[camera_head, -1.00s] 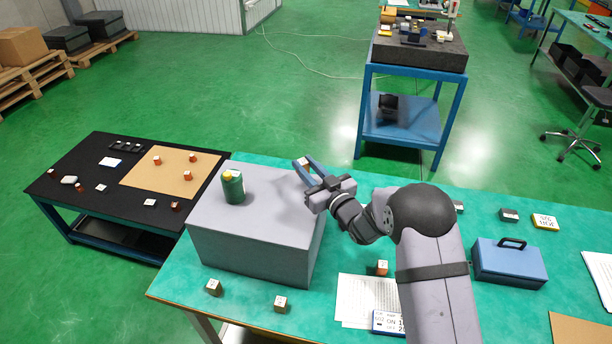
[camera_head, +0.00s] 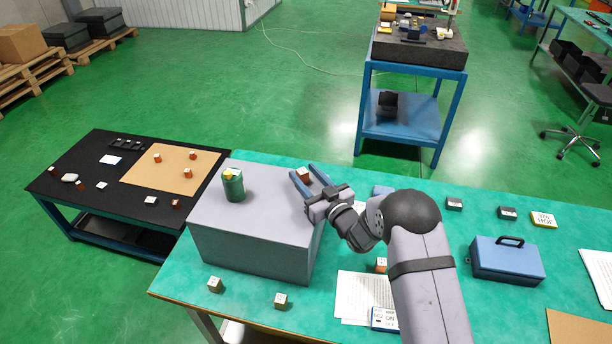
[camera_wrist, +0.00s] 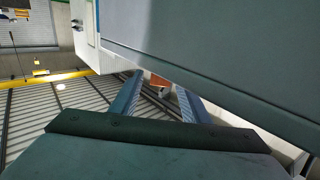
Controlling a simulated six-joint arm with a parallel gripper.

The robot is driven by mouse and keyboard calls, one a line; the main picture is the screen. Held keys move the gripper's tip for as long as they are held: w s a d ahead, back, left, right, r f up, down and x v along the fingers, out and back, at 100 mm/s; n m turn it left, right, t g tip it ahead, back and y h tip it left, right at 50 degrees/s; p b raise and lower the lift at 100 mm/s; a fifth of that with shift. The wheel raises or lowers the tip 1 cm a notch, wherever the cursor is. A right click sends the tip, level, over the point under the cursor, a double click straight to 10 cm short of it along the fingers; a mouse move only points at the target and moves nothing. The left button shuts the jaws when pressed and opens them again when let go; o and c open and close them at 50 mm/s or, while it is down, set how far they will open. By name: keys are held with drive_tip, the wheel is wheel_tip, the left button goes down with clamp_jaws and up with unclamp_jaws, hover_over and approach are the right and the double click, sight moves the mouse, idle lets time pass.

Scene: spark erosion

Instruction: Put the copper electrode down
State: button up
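The copper electrode (camera_head: 304,175) is a small copper-brown block with a pale top. In the head view it is at the far right corner of the grey box (camera_head: 255,255), between my gripper's fingers. My gripper (camera_head: 306,172) is open, with its two blue fingers spread on either side of the electrode. In the wrist view a bit of the electrode (camera_wrist: 159,81) shows between the fingertips (camera_wrist: 160,85), with gaps at both sides. It seems to stand on the box top, but its underside is hidden.
A green bottle with a yellow cap (camera_head: 233,185) stands on the box, left of my gripper. Small blocks (camera_head: 281,300) lie on the green table in front. A blue case (camera_head: 507,260) stands at right. A black table (camera_head: 90,190) with a tan mat is at left.

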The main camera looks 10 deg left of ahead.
drive_tip(key=shift+r, duration=0.1)
idle(0.3)
drive_tip(key=b+v, duration=0.3)
drive_tip(key=v, duration=0.9)
drive_tip(key=shift+b, duration=0.3)
